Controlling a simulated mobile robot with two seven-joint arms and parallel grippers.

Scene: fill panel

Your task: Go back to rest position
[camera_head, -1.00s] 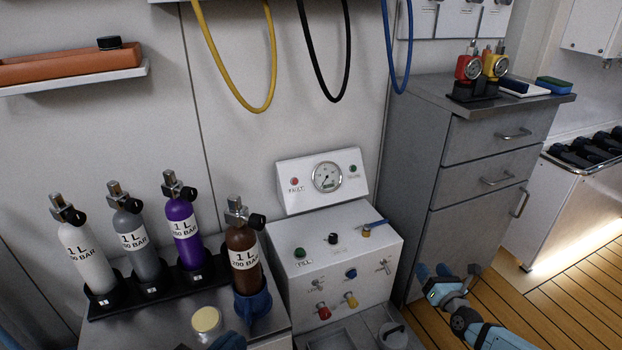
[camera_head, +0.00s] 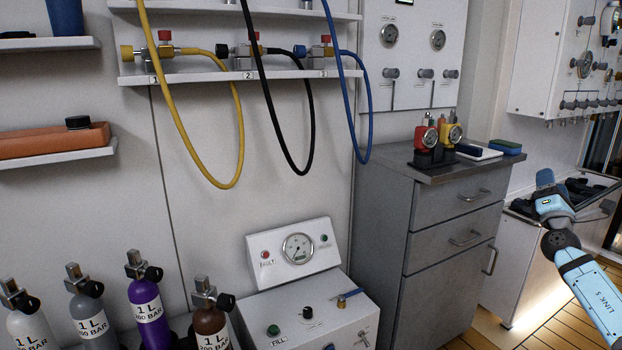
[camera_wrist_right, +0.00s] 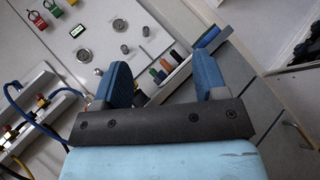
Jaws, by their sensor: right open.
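My right gripper (camera_head: 546,180) is raised at the right of the head view, in front of the white counter with dark items on it. In the right wrist view its two blue fingers (camera_wrist_right: 164,78) stand apart with nothing between them. It is open and empty, and touches nothing that I can see. My left gripper is not in view.
Gas cylinders in white, grey, purple (camera_head: 148,312) and brown stand at lower left. Beside them is the fill panel (camera_head: 300,300) with a gauge. A grey drawer cabinet (camera_head: 440,235) carries red and yellow gauges (camera_head: 437,138). Yellow, black and blue hoses hang from a shelf (camera_head: 230,77).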

